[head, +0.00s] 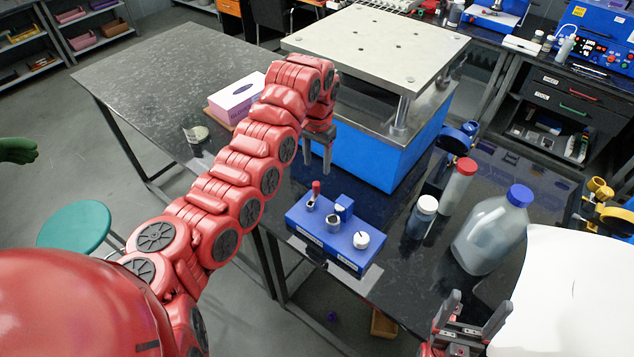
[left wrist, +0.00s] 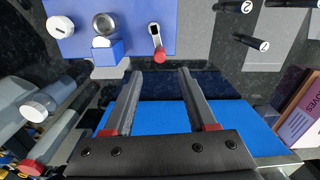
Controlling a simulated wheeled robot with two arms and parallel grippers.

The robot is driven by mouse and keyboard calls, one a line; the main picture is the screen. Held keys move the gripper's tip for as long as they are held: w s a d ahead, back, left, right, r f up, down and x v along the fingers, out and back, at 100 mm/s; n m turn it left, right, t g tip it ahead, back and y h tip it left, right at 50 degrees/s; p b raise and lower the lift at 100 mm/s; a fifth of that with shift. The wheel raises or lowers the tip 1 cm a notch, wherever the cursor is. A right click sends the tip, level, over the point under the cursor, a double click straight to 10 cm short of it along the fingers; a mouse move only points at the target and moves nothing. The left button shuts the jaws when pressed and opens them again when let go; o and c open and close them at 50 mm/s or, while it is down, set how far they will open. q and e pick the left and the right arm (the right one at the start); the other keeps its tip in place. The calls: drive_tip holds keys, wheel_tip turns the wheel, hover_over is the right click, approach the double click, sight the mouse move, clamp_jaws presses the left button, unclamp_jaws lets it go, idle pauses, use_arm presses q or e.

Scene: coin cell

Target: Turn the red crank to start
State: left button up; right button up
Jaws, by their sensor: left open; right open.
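The blue crimper-like device (head: 340,247) sits on the near part of the dark bench. Its red crank (head: 315,188) has a red-tipped handle standing up at the device's left end. In the left wrist view the crank (left wrist: 159,54) lies just beyond and between my fingertips, apart from them. My left gripper (head: 317,165) is open and empty, pointing down on the far side of the crank; it also shows in the left wrist view (left wrist: 160,76). My right gripper (head: 472,318) is open and empty at the bottom right, away from the device.
A large blue press with a metal top plate (head: 375,45) stands behind the device. A glove box (head: 237,97) lies at back left.

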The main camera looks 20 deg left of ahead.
sight(317, 183)
use_arm(q)
wheel_tip(317, 183, down, 8)
drive_tip(key=shift+f+p, duration=0.1)
drive_tip(key=shift+p, duration=0.7)
drive_tip(key=shift+s+f, duration=0.15)
drive_tip(key=shift+f, duration=0.4)
clamp_jaws()
